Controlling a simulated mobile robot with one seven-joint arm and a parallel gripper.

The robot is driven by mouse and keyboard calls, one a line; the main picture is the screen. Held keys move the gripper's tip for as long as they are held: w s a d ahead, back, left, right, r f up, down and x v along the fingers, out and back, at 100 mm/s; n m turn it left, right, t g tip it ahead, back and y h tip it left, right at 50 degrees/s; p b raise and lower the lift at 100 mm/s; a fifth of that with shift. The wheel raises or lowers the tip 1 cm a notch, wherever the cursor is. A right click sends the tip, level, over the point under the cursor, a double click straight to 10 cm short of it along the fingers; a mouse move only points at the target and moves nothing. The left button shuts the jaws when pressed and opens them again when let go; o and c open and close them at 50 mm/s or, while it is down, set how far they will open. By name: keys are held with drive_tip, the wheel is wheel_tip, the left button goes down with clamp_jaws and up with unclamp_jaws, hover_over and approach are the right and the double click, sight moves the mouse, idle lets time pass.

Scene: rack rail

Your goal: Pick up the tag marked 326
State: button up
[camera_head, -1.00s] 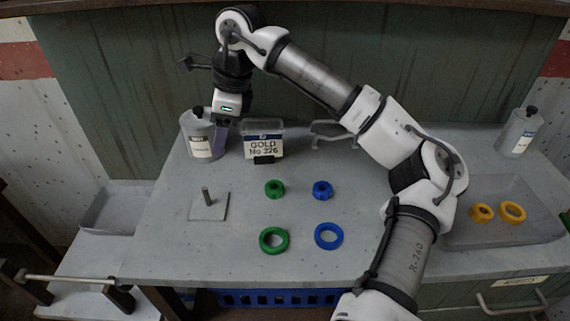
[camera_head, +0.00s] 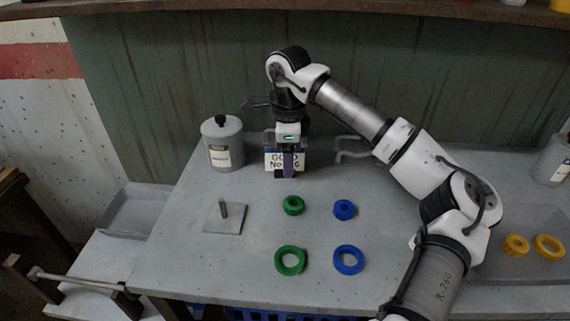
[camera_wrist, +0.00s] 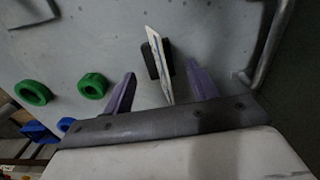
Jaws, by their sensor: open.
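The tag (camera_head: 270,162) is a white card with dark lettering and a blue strip, standing at the back of the table. Part of its lettering is hidden behind my gripper (camera_head: 288,170) in the head view; GO, D, No and 6 show. In the wrist view the tag (camera_wrist: 157,62) appears nearly edge-on, standing in a small black base (camera_wrist: 150,64). My gripper (camera_wrist: 160,70) is open, with one purple finger on each side of the tag. I see gaps between the card and both fingers.
A grey canister (camera_head: 222,150) stands just left of the tag. A plate with a peg (camera_head: 223,218), green rings (camera_head: 290,261) and blue rings (camera_head: 348,260) lie in front. A grey handle-like bar (camera_head: 352,150) is to the right. Yellow rings (camera_head: 515,245) sit far right.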

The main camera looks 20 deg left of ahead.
wheel_tip(320, 180, down, 2)
drive_tip(key=shift+f, duration=0.1)
drive_tip(key=c, duration=1.1)
drive_tip(key=shift+o, duration=0.2)
drive_tip(key=shift+r, duration=0.2)
